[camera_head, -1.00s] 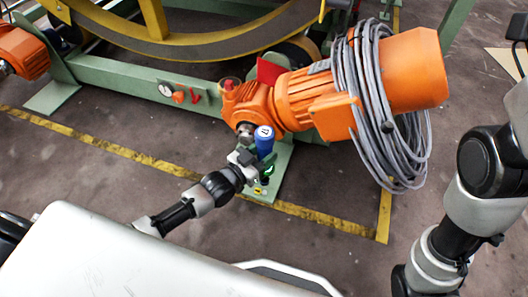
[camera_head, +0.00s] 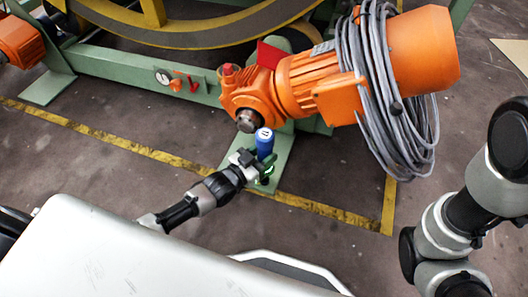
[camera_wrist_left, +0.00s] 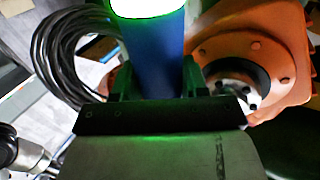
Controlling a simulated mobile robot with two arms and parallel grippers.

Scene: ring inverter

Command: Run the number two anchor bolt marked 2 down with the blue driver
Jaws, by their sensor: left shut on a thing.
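The blue driver (camera_head: 264,143) stands upright in my left gripper (camera_head: 256,164), its pale marked cap facing up. The gripper is shut on it, just in front of the orange gear motor and over the green foot plate. In the left wrist view the blue driver (camera_wrist_left: 152,50) fills the middle between the two fingers (camera_wrist_left: 152,85), with a green glow on its top. The anchor bolt marked 2 cannot be made out; the driver and gripper cover that part of the plate. My right arm (camera_head: 465,215) shows at the right, but its gripper is out of view.
The orange gear motor (camera_head: 300,85) with a coiled grey cable (camera_head: 385,90) stands close behind the driver. The green foot plate (camera_head: 282,165) lies under the gripper. A yellow floor line (camera_head: 130,148) crosses the floor. Open floor lies to the left.

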